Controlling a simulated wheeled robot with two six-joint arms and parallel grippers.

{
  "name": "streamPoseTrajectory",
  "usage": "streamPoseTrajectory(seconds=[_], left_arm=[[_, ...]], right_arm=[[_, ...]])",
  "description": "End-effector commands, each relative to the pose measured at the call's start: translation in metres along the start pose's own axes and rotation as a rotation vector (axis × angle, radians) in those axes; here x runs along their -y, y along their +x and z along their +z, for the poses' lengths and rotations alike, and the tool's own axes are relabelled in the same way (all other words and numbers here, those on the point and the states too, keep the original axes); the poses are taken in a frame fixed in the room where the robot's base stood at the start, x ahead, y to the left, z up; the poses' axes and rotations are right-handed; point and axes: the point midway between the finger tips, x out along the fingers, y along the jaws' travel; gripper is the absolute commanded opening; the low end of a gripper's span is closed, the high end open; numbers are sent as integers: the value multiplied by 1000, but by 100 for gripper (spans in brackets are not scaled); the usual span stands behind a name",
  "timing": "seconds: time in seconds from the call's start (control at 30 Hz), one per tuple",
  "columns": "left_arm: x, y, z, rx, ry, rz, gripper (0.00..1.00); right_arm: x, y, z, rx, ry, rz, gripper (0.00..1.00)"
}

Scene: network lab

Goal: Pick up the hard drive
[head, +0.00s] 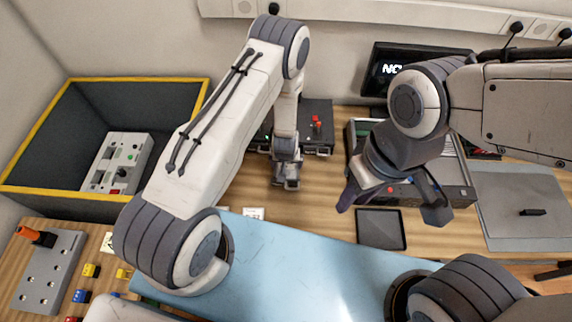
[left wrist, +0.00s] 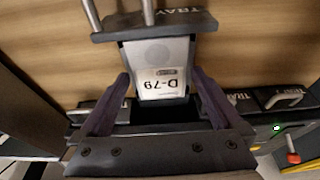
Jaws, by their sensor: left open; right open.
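The hard drive (left wrist: 160,55), a silver block with a white D-79 label, sits in a tray with a dark front marked TRAY (left wrist: 155,27). It sticks out of a slot in the black drive unit (left wrist: 68,132), which also shows in the head view (head: 318,138). My left gripper (left wrist: 160,76) is open, with one finger on each side of the drive; I cannot tell whether they touch it. In the head view my left gripper (head: 287,172) is in front of the unit and hides much of the drive. My right gripper (head: 390,212) is open and empty above the table.
A black bin with a yellow rim (head: 60,192) holds a grey device (head: 118,163) at left. An open case (head: 455,178) stands behind my right gripper. A dark square pad (head: 381,229) lies in front of it. A blue mat (head: 290,262) covers the table's front.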

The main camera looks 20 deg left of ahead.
Motion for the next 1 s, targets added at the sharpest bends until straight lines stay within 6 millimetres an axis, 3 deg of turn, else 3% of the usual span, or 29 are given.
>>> streamPoseTrajectory(seconds=[0.3, 0.37, 0.5, 0.53, 1.0], left_arm=[[0, 6, 0, -1, 1, 0, 100], [0, 5, 0, -1, 1, 0, 81], [0, 5, 0, -1, 1, 0, 27], [0, 5, 0, -1, 1, 0, 18], [-1, -4, -4, -3, 2, 1, 18]], right_arm=[[0, -1, 0, 0, 0, 0, 40], [0, -1, 0, 0, 0, 0, 40], [0, -1, 0, 0, 0, 0, 40], [0, -1, 0, 0, 0, 0, 40], [0, 4, 0, 0, 1, 0, 40]])
